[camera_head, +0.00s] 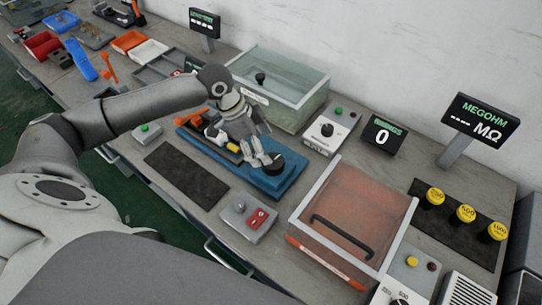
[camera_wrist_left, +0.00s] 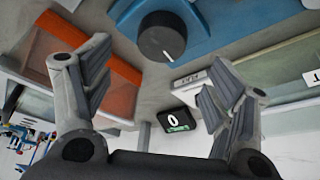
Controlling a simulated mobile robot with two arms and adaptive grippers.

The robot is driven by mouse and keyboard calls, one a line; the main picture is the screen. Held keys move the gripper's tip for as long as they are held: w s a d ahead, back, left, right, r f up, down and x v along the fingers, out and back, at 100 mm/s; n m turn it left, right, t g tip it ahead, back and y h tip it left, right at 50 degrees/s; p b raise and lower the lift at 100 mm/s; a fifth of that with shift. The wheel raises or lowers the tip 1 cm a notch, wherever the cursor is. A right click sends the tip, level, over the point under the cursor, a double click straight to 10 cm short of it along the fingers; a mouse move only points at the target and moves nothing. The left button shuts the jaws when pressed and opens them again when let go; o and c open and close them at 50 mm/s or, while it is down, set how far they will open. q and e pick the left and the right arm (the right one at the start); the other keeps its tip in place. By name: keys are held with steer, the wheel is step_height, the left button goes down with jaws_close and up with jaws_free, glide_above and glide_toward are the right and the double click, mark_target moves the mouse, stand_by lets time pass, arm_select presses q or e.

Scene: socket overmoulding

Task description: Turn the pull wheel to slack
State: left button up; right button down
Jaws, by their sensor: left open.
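The pull wheel is a round black knob (camera_head: 271,163) with a pale mark, at the near right end of a blue fixture (camera_head: 284,186). In the left wrist view the pull wheel (camera_wrist_left: 162,38) is at the top centre, on the blue base (camera_wrist_left: 215,22). My left gripper (camera_head: 262,158) is over that end of the fixture, very close to the wheel. In the left wrist view its fingers (camera_wrist_left: 155,78) are spread apart with nothing between them, and the wheel appears beyond them. In the head view the fingers partly hide the wheel. My right gripper is not in view.
A clear-lidded tank (camera_head: 285,92) stands behind the fixture. A box with a reddish transparent lid and black handle (camera_head: 340,238) is to the right. A switch box (camera_head: 248,216) sits in front. A small display (camera_head: 384,137) reads 0. A dark mat (camera_head: 185,172) lies left.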

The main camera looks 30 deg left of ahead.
mark_target(273, 164)
arm_select(q)
steer(key=p+x, duration=0.1)
steer(key=x, duration=0.6)
steer(key=shift+w+f, duration=0.1)
steer(key=shift+f, duration=0.1)
steer(key=c, duration=1)
steer(key=shift+d+r+n+p, duration=0.1)
steer(key=shift+r+n+p, duration=0.15)
steer(key=shift+n+p, duration=0.45)
steer(key=shift+p, duration=0.35)
steer(key=shift+f+t, duration=0.2)
steer(key=shift+t, duration=0.1)
steer(key=o, duration=1)
